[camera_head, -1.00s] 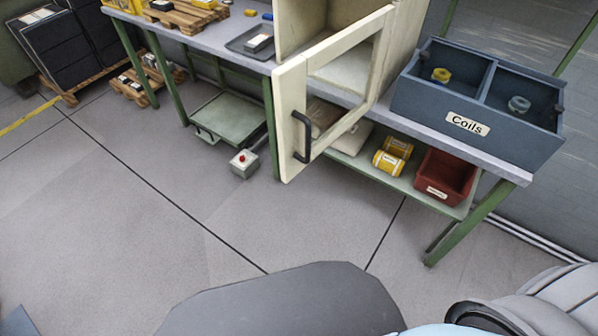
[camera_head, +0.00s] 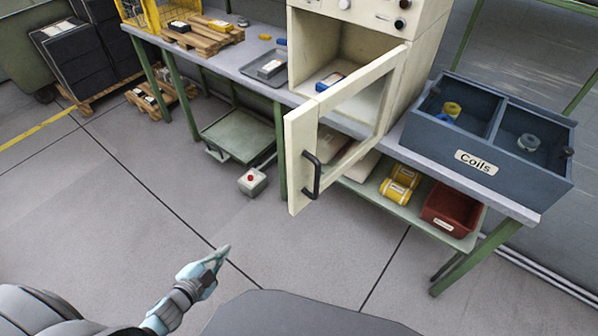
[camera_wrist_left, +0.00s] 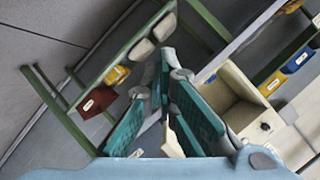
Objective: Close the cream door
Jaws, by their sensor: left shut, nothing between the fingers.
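The cream door (camera_head: 302,160) is swung open from the cream cabinet (camera_head: 425,60) on the bench, hinged on the cabinet's right side. It is a frame with a window opening and a black bar handle (camera_head: 312,175) near its free edge. My left gripper (camera_head: 222,256) is low over the floor, left of and nearer than the door, clear of it. Its teal fingers (camera_wrist_left: 168,68) are shut and empty in the left wrist view. The cabinet (camera_wrist_left: 232,98) shows there behind the fingers, which partly hide the door. My right gripper is not in view.
The bench (camera_head: 515,206) carries a blue-grey Coils bin (camera_head: 440,138) right of the cabinet and a tray (camera_head: 262,80) left of it. Yellow rolls (camera_head: 400,182) and a red bin (camera_head: 450,215) sit on the lower shelf. The floor before the door is clear.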

